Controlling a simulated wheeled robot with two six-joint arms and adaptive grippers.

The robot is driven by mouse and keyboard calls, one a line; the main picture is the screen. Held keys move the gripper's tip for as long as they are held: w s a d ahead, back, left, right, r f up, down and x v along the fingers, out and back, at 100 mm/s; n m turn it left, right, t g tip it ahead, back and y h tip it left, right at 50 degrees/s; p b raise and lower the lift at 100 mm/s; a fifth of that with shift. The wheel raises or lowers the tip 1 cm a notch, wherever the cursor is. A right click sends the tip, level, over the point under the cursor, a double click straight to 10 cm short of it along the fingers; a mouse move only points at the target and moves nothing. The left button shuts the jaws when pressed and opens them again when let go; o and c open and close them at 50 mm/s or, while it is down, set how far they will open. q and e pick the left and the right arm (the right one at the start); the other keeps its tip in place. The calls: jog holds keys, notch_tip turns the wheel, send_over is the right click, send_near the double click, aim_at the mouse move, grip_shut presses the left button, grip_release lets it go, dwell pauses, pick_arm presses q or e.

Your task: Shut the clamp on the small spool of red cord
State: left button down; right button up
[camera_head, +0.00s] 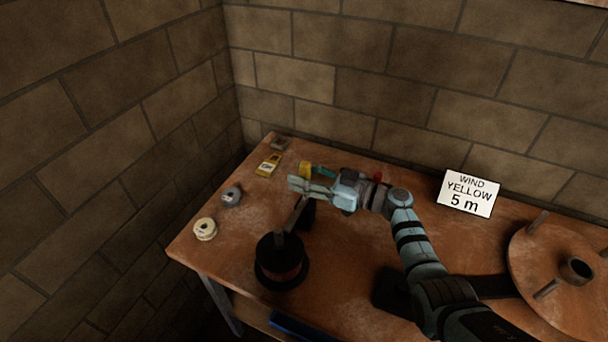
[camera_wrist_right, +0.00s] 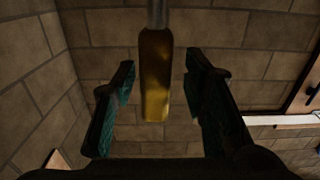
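A black spool (camera_head: 281,262) with a reddish-brown middle stands near the front of the bench. A grey metal bar (camera_head: 292,215) slants up from it toward my right gripper (camera_head: 302,181). In the right wrist view, a yellow handle (camera_wrist_right: 156,80) on a metal rod is between the two teal fingers, with gaps on both sides. The gripper is open there. A yellow piece (camera_head: 305,170) beside the fingers in the head view looks like this handle. The gripper partly hides the clamp, and I cannot tell how the bar joins it. My left gripper is out of view.
A white spool (camera_head: 205,229) and a grey spool (camera_head: 231,196) stand at the bench's left edge. A yellow device (camera_head: 268,164) lies behind them. A sign (camera_head: 467,193) reads "WIND YELLOW 5 m". A large brown reel (camera_head: 555,300) is at right. Block walls stand behind and at left.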

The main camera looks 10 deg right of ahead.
jog(key=v, duration=1.2)
